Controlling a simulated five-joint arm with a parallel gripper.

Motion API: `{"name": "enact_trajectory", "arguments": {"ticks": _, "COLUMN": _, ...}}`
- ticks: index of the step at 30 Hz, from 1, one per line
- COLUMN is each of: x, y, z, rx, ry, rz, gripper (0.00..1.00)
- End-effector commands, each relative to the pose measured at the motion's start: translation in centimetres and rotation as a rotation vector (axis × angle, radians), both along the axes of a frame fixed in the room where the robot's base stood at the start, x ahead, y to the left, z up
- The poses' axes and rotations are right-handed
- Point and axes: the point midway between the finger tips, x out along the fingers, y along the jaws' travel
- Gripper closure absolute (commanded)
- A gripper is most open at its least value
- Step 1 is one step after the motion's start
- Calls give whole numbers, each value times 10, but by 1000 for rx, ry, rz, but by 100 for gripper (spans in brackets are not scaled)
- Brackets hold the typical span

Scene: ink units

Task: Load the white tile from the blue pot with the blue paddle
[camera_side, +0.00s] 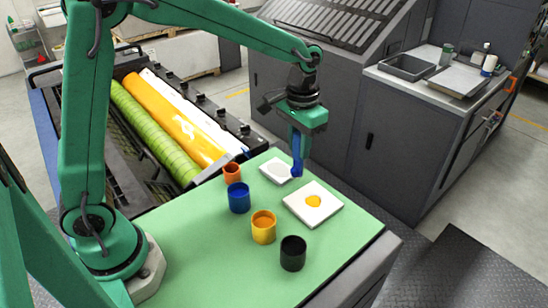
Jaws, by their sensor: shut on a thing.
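My gripper (300,130) is shut on the blue paddle (297,157), which hangs upright below it. The paddle's lower end is at the right edge of a small white dish in the picture, near the far edge of the white tile (328,211). I cannot tell whether it touches either. The tile is a flat square on the green table top, with a yellow ink blob at its middle and no blue showing on it. The blue pot (239,198) stands upright to the left of the tile, apart from the paddle. Its inside looks dark blue.
The white dish (272,172) lies behind the tile. An orange-red pot (232,175), a yellow pot (263,229) and a black pot (293,255) stand near the blue one. The green table top (195,250) is clear at front left. Press rollers (170,112) lie behind.

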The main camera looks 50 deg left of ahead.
Motion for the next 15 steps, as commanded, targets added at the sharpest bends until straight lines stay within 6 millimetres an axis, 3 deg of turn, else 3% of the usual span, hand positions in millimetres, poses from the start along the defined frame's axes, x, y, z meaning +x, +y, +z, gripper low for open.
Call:
{"name": "enact_trajectory", "arguments": {"ticks": 6, "x": 22, "y": -27, "z": -9, "rx": 0, "ry": 1, "rz": -1, "gripper": 98}}
{"name": "enact_trajectory", "arguments": {"ticks": 15, "x": 29, "y": -36, "z": -11, "rx": 0, "ry": 0, "rz": 1, "gripper": 98}}
